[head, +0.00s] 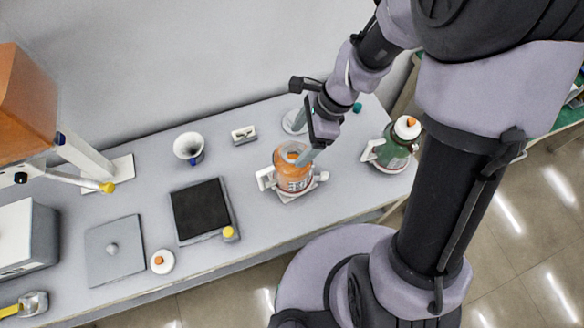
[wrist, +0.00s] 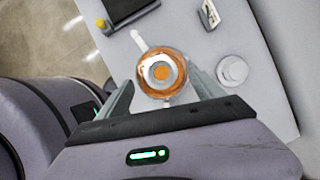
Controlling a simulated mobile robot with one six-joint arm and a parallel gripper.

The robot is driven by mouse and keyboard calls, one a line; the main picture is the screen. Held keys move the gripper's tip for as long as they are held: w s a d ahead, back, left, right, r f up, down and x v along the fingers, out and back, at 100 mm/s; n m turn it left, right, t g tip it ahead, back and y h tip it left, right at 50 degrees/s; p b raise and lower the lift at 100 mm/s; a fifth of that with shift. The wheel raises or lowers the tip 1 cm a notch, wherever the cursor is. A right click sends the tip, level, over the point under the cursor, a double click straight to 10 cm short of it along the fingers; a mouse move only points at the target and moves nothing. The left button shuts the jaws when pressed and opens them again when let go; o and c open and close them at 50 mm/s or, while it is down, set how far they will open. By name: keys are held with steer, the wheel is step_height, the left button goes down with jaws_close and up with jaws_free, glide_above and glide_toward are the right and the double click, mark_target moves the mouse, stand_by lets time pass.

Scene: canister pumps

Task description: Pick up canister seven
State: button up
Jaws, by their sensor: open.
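An orange canister (head: 291,176) with dark markings too small to read stands upright on a small pale holder on the bench. I cannot read a number on either. My gripper (wrist: 160,80) is open and empty, with its fingers on either side of the orange canister as seen from above. In the head view my gripper (head: 304,142) is just above and behind it. Contact cannot be told.
A black pad (head: 200,208), a grey plate (head: 113,250), a white and orange cap (head: 162,261) and a white funnel-like cup (head: 188,147) lie to the left. A white round piece (wrist: 232,71) sits close to the right finger. The bench's front edge is near.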

mark_target(290, 156)
steer(key=b+x, duration=0.1)
steer(key=x, duration=0.3)
steer(key=shift+a+f+b, duration=0.1)
steer(key=shift+f+b, duration=0.15)
steer(key=shift+b, duration=0.05)
steer(key=shift+r, duration=0.1)
jaws_close()
